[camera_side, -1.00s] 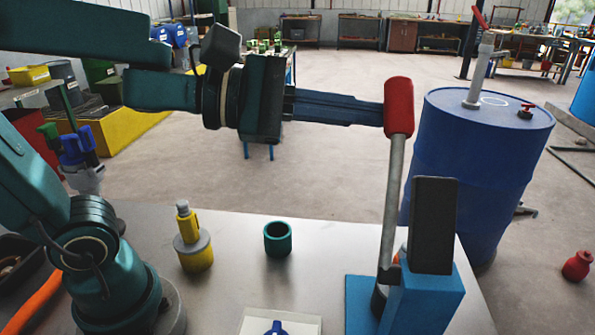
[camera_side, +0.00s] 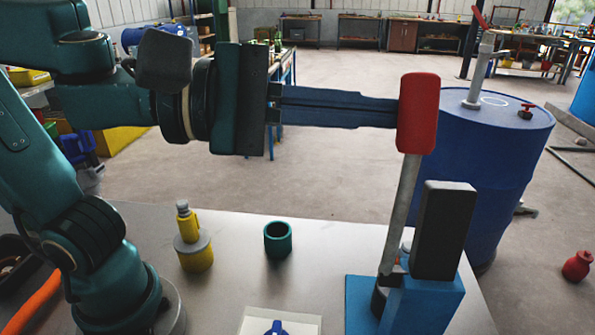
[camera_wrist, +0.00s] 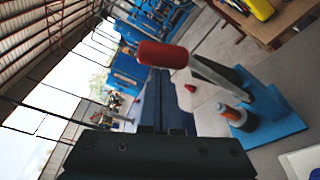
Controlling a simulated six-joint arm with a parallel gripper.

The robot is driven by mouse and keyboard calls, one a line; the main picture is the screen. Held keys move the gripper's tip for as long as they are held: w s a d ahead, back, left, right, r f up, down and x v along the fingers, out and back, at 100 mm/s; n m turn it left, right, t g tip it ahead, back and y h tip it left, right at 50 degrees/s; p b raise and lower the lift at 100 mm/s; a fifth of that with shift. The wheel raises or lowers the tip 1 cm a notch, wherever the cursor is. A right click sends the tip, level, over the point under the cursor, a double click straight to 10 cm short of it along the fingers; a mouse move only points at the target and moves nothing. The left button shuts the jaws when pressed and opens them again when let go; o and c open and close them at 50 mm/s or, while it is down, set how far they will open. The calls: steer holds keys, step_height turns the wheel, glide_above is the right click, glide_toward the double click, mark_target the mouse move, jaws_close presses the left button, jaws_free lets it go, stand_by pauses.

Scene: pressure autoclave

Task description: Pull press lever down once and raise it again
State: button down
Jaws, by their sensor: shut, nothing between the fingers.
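The press stands at the table's right edge, with a blue base (camera_side: 362,300) and a black block (camera_side: 443,230) on top. Its grey lever (camera_side: 401,215) is raised, leans slightly right and ends in a red handle (camera_side: 418,113). My gripper (camera_side: 396,112) is shut and empty, with its fingertips at the left side of the red handle. They appear to touch it; a small gap cannot be ruled out. In the wrist view the red handle (camera_wrist: 163,54) lies just past the tips of my fingers, and the blue base (camera_wrist: 268,118) shows at the right.
On the table (camera_side: 330,235) stand a yellow and grey piece (camera_side: 194,245) and a green cup (camera_side: 278,240). A white plate (camera_side: 305,325) with a blue part lies at the front. A blue drum (camera_side: 480,170) stands behind the press.

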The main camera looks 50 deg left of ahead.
steer(key=shift+s+d+r, duration=0.1)
steer(key=shift+s+d, duration=0.65)
steer(key=shift+d, duration=0.05)
stand_by(0.4)
